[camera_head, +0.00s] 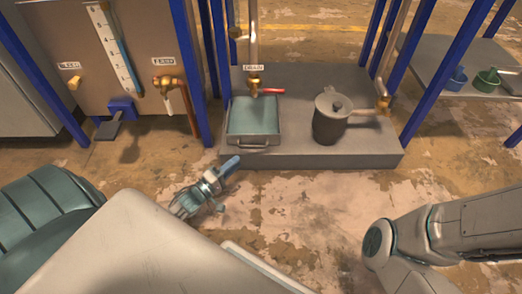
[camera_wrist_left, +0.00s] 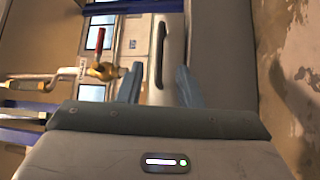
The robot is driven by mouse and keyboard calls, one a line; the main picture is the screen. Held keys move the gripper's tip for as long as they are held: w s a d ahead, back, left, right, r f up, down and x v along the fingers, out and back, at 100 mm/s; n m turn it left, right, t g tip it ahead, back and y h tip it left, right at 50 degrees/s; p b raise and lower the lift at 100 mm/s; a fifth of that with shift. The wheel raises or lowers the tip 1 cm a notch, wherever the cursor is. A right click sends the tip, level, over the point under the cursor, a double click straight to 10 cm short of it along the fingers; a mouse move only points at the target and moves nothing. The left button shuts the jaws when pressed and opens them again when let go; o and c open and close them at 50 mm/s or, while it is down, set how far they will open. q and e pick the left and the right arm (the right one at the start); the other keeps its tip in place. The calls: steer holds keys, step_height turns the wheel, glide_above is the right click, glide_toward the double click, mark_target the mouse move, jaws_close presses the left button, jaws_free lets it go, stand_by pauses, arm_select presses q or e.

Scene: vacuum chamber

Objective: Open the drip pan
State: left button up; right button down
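The drip pan (camera_head: 253,116) is a grey metal tray with a bar handle (camera_head: 252,148) on its front, set in the grey plinth below the drain pipe. My left gripper (camera_head: 231,163) is low in front of the plinth, just left of and below the handle, its blue fingers pointing toward the pan. In the left wrist view my left gripper (camera_wrist_left: 158,72) is open, with two blue fingers apart. The dark handle (camera_wrist_left: 160,50) shows ahead between the fingertips; I see no grip on it. My right gripper is out of view; only my right arm shows.
A drain valve with a red lever (camera_head: 267,91) hangs over the pan. A dark grey pot (camera_head: 330,118) stands on the plinth (camera_head: 375,147) to the right. Blue posts (camera_head: 193,70) flank the plinth. The floor (camera_head: 300,210) in front is clear.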

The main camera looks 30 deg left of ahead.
mark_target(254, 146)
arm_select(q)
steer(key=shift+b+x, duration=2.35)
steer(key=shift+x, duration=2.8)
steer(key=shift+c, duration=0.4)
jaws_close()
